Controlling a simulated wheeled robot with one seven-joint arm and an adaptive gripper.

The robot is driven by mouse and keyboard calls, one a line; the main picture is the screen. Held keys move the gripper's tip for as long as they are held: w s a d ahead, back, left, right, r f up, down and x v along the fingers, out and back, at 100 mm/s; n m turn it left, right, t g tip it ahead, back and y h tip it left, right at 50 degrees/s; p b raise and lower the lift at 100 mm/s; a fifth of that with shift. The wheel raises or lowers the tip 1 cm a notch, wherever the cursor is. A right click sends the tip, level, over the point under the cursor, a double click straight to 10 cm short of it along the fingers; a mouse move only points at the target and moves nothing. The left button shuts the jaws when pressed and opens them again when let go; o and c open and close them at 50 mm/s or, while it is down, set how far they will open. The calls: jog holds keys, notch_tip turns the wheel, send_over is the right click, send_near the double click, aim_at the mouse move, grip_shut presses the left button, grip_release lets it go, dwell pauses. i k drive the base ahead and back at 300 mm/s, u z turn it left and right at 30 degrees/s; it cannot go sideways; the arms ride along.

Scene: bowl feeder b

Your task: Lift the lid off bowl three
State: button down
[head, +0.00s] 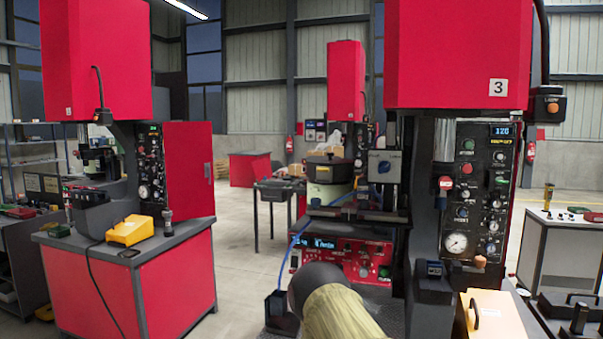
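A red machine marked 3 (498,87) stands at the right. To the left of its dark press frame is a round, pale green bowl (325,193) on top of a red control unit (345,256). A dark lid (326,162) with a small knob on top sits on this bowl. The right side of the bowl is partly hidden by the press parts. Part of my arm, a dark joint and an olive sleeve, rises from the bottom edge in front of the control unit. My gripper does not show.
A blue hose (292,246) hangs left of the control unit into a black container (282,310). A panel with a gauge (456,243) stands at right. An orange-tan box (494,316) is at bottom right. Open floor (232,270) lies between the unit and the left red cabinet (175,280).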

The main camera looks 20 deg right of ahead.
aim_at(330, 158)
jog(key=k, duration=0.3)
jog(key=z, duration=0.8)
jog(key=i, duration=0.5)
